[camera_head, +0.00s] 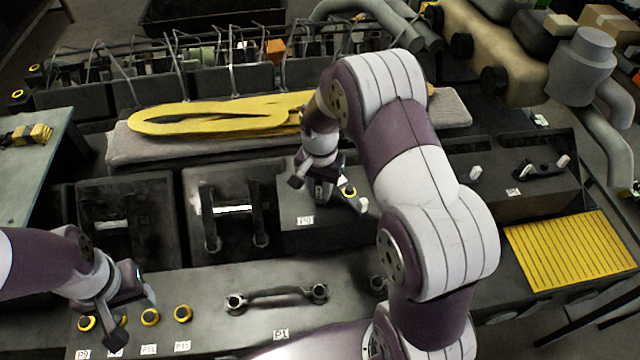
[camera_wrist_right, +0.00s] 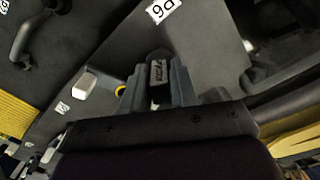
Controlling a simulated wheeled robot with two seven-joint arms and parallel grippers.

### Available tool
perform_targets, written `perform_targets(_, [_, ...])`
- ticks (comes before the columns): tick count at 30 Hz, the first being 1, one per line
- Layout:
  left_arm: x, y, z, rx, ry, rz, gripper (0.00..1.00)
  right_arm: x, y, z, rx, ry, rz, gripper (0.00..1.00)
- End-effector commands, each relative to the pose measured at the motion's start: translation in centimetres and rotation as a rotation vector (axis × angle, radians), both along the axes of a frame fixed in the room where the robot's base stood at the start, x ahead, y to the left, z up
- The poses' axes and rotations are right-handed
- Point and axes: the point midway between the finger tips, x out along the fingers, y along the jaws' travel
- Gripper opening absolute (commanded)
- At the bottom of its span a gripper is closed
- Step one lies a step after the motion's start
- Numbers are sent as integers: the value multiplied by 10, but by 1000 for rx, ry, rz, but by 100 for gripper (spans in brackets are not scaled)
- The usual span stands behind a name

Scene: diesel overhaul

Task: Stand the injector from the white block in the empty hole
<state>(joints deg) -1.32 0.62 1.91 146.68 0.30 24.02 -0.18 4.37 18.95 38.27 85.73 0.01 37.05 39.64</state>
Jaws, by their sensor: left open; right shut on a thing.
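My right gripper (camera_head: 318,190) points down at the dark deck near the P6 label (camera_head: 305,220). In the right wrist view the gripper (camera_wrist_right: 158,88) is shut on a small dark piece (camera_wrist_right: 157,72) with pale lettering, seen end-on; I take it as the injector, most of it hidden. The block also shows in the right wrist view (camera_wrist_right: 92,83). My left gripper (camera_head: 136,315) is open and empty over the front deck. I cannot make out the empty hole.
A dark bar with round ends (camera_head: 280,296) lies near the P1 label (camera_head: 280,335). Other white blocks (camera_head: 475,172) stand to the right, near a yellow slatted panel (camera_head: 570,250). A yellow gasket (camera_head: 215,116) lies behind.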

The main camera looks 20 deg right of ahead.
Motion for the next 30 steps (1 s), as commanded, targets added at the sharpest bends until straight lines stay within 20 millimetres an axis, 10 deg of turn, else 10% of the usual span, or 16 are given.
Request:
perform_targets(23, [0,0,-13,0,0,0,43,0,0,-19,0,-1,0,0])
perform_targets(24, [0,0,-13,0,0,0,43,0,0,-19,0,-1,0,31])
perform_targets(26, [0,0,-13,0,0,0,43,0,0,-19,0,-1,0,50])
perform_targets(30, [0,0,-13,0,0,0,43,0,0,-19,-1,-1,0,57])
